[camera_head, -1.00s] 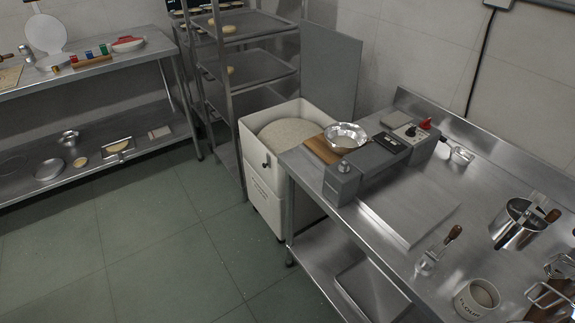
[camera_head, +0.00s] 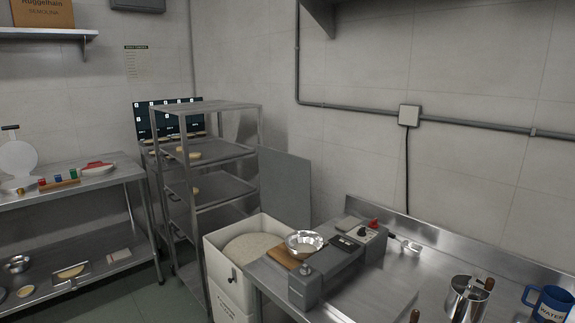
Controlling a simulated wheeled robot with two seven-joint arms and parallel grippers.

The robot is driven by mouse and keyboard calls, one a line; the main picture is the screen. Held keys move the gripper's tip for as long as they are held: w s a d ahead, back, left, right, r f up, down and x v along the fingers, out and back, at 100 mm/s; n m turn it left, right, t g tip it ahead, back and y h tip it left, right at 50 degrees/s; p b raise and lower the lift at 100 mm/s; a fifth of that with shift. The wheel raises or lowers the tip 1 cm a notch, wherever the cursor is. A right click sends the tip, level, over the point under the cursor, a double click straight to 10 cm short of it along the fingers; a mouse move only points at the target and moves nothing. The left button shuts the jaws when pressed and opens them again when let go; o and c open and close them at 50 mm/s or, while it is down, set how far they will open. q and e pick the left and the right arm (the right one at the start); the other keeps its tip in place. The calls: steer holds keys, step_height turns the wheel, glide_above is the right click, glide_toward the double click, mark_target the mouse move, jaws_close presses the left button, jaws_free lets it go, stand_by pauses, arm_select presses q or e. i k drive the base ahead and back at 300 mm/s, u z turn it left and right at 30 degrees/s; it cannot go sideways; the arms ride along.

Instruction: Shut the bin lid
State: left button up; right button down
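A white bin (camera_head: 215,262) stands on the floor between the rack and the right-hand steel table. It is open at the top and filled with a pale, flour-like material (camera_head: 250,246). A flat grey panel (camera_head: 286,188) stands upright behind the bin, near the wall; it looks like the raised lid, though the hinge is hidden. A small dark knob or catch shows on the bin's front. Neither of my grippers is in view.
A metal rack (camera_head: 207,160) with trays stands left of the bin. A steel table (camera_head: 385,292) on the right holds a scale with a metal bowl (camera_head: 304,241), close to the bin's right edge. Another steel table (camera_head: 70,203) stands at the left. Little floor shows.

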mark_target(285, 178)
steer(key=u, duration=0.9)
steer(key=i, duration=0.5)
steer(key=u, duration=0.65)
steer(key=i, duration=1.95)
steer(key=z, duration=1.2)
steer(key=i, duration=1)
steer(key=z, duration=0.95)
